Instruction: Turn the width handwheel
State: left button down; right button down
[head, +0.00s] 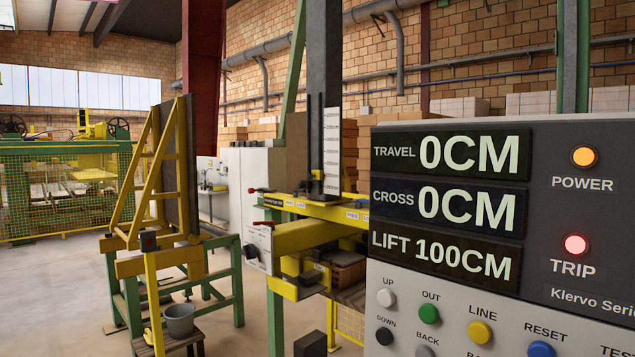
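I cannot make out a handwheel marked for width in the head view. Two dark spoked wheels show far off at the left, one at the edge (13,125) and one further right (118,127), on yellow machinery behind a fence; I cannot tell their use. A yellow gantry beam (305,236) with small labels and red-tipped levers or knobs stands mid-picture. Neither of my grippers is in view.
A control panel (450,280) fills the right, reading travel 0CM, cross 0CM, lift 100CM, with power and trip lamps lit. A yellow frame (150,180), grey bucket (179,320) and green stand (237,275) stand left of centre. Open floor (50,300) lies at lower left.

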aim_at(251, 251)
jog(key=z, duration=0.35)
jog(key=i+j+z, duration=0.15)
jog(key=j+z, duration=0.15)
jog(key=i+j+z, duration=0.15)
jog(key=j+z, duration=0.15)
jog(key=j, duration=0.15)
jog(key=j+z, duration=0.25)
jog(key=j, duration=0.15)
jog(key=i, duration=0.05)
